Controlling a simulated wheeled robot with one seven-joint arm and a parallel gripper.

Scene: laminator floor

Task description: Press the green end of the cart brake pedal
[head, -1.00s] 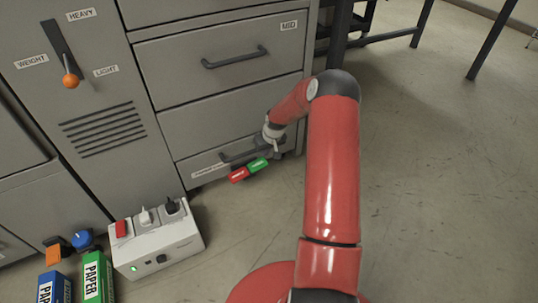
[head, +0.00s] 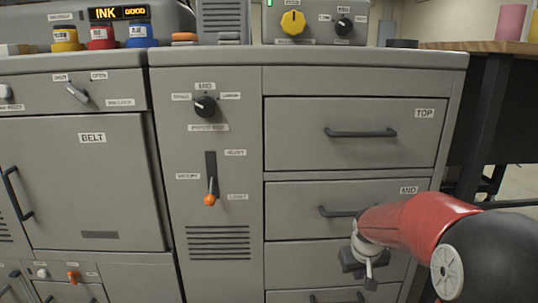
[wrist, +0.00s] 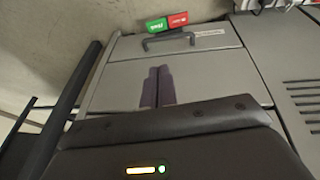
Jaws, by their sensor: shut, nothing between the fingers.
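The brake pedal shows at the top of the wrist view as a bar with a green end (wrist: 156,26) on the left and a red end (wrist: 178,19) on the right. It sits just beyond the handle of the bottom drawer, apart from my gripper. My gripper (wrist: 158,72) is shut and empty, its two dark fingers side by side in front of the drawer faces. In the head view my gripper (head: 361,266) is in front of the lower drawers, its fingers hard to make out. The pedal is outside the head view.
A grey cabinet has a top drawer (head: 352,133), a middle drawer (head: 300,207) and a bar handle (wrist: 167,41) near the pedal. An orange-tipped lever (head: 209,199) stands on the panel to the left. A dark-legged table (head: 497,115) stands at right.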

